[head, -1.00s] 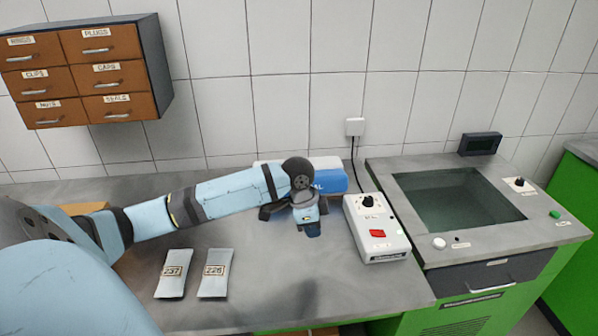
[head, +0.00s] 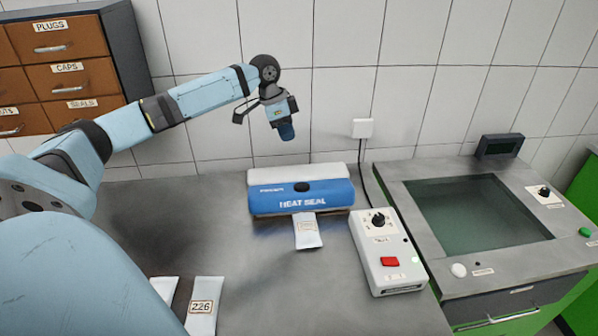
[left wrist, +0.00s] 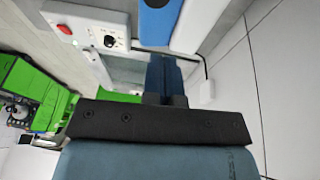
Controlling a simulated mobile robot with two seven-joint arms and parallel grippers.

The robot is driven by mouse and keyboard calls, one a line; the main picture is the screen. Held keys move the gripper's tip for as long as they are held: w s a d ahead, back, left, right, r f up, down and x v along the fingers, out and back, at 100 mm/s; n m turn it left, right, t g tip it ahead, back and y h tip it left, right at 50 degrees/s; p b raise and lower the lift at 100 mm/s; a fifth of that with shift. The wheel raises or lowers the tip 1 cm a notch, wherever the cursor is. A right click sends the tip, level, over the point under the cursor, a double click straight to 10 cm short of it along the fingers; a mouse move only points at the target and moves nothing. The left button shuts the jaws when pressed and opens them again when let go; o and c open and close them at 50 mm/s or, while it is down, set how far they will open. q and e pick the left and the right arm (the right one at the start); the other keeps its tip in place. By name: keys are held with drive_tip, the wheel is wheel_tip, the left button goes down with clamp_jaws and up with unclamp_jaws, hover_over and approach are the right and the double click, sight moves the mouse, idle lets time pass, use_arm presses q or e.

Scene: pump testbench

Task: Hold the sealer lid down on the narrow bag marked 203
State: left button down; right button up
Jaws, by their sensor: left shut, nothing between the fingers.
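The heat sealer's blue lid (head: 302,196) lies low over its base, with a white part behind it; I cannot tell if it is fully closed. A narrow pale bag (head: 308,233) sticks out from under its front edge. The bag's mark is too blurred to read. My left gripper (head: 287,132) is shut and empty, raised above and behind the sealer near the wall, apart from it. In the left wrist view the shut fingers (left wrist: 166,75) show with the blue lid (left wrist: 157,20) beyond them. My right gripper is not in view.
A bag marked 226 (head: 203,306) and another bag (head: 162,289) lie at the front. A control box (head: 388,256) with a red switch stands right of the sealer, its cable running to a wall socket (head: 362,128). A water tank (head: 478,220) is further right. Drawers (head: 70,85) hang at left.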

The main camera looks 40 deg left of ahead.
use_arm(q)
approach(301, 189)
drive_tip(key=w+f, duration=0.2)
drive_tip(key=f, duration=0.1)
drive_tip(key=w+f, duration=0.1)
drive_tip(key=f, duration=0.1)
drive_tip(key=shift+d+f, duration=0.15)
drive_tip(key=shift+f, duration=0.05)
drive_tip(key=shift+s+d+f+p, duration=0.15)
drive_tip(key=shift+f+p, duration=0.15)
drive_tip(key=shift+f, duration=0.45)
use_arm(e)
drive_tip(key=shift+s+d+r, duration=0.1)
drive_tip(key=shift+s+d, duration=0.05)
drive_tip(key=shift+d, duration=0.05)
use_arm(q)
drive_tip(key=p, duration=0.1)
drive_tip(key=s+d+t+y+p, duration=0.1)
drive_tip(key=p, duration=0.1)
drive_tip(key=shift+d+f, duration=0.15)
drive_tip(key=shift+f, duration=0.2)
drive_tip(key=shift+s+d+f+p, duration=0.1)
drive_tip(key=shift+f+p, duration=0.25)
drive_tip(key=shift+p, duration=0.05)
drive_tip(key=shift+f, duration=0.1)
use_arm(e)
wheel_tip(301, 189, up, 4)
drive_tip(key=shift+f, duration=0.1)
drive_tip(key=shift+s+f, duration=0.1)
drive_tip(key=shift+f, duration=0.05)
